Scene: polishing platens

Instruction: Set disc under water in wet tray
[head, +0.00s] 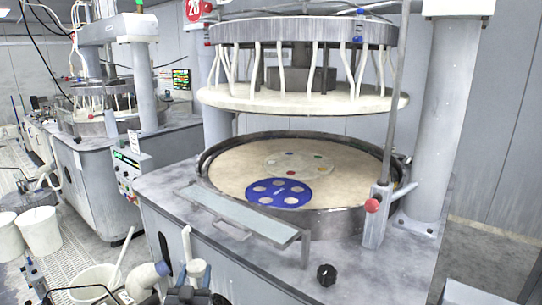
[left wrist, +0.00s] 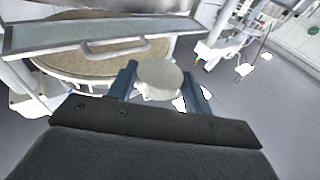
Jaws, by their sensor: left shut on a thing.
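My left gripper (head: 190,297) shows at the bottom edge of the head view, low in front of the machine. In the left wrist view its two blue-grey fingers (left wrist: 160,82) are shut on a pale grey round disc (left wrist: 160,76). I cannot clearly make out the disc in the head view. A long narrow tray (head: 237,212) with a pale blue-grey surface, seemingly the wet tray, lies along the platen's front edge, above and right of the gripper. It also shows in the left wrist view (left wrist: 60,38), apart from the disc. My right gripper is not in view.
A round beige platen (head: 225,175) carries a blue carrier with several holes (head: 279,194) and a paler carrier (head: 299,164). An upper plate (head: 300,101) hangs above. A red-knobbed post (head: 374,215) and black knob (head: 326,273) stand at right. White buckets (head: 41,232) stand at left.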

